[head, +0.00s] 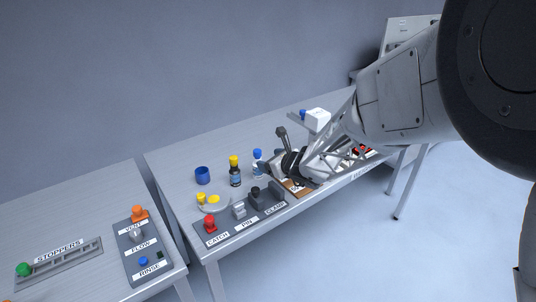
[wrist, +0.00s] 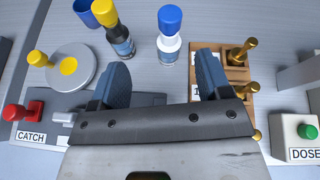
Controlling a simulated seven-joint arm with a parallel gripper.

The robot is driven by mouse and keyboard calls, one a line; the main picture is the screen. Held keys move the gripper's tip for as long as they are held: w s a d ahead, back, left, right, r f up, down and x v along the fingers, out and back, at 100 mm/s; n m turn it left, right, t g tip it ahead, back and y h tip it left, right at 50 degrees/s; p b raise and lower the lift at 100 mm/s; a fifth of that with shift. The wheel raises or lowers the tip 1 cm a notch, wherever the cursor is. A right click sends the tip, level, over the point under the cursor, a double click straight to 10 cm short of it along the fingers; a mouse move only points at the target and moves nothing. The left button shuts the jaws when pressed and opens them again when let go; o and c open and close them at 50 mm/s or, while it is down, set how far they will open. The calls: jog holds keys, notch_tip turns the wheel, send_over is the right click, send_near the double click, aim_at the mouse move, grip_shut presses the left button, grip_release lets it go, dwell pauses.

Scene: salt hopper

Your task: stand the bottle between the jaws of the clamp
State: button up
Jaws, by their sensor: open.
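A dark bottle with a yellow cap (head: 235,178) stands upright on the table. A white bottle with a blue cap (head: 257,168) stands to its right. In the wrist view the dark bottle (wrist: 121,42) and the white bottle (wrist: 169,45) show near the top. The dark grey clamp (head: 262,198) sits at the right end of the front panel, by its CLAMP label. In the wrist view my gripper hides most of that panel end. My gripper (wrist: 162,70) is open and empty, its fingers pointing toward the bottles, with the white bottle beyond the gap.
The panel also carries a red CATCH knob (head: 210,222) and a PIN lever (head: 239,209). A dish with yellow pieces (head: 215,203) and a blue cup (head: 202,175) stand left of the bottles. A wooden rack with brass pegs (wrist: 233,73) and a green DOSE button (wrist: 307,131) are on the right.

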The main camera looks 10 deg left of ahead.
aim_at(257, 175)
jog(key=f, duration=0.1)
jog(key=w+f+m, duration=0.1)
jog(key=w+a+f+m, duration=0.1)
jog(key=shift+f+t+h, duration=0.2)
jog(key=shift+t+h, duration=0.1)
jog(key=shift+h, duration=0.1)
jog(key=shift+x, duration=1.25)
jog(key=shift+w+a, duration=0.1)
jog(key=shift+x, duration=2.5)
jog(key=c, duration=1.1)
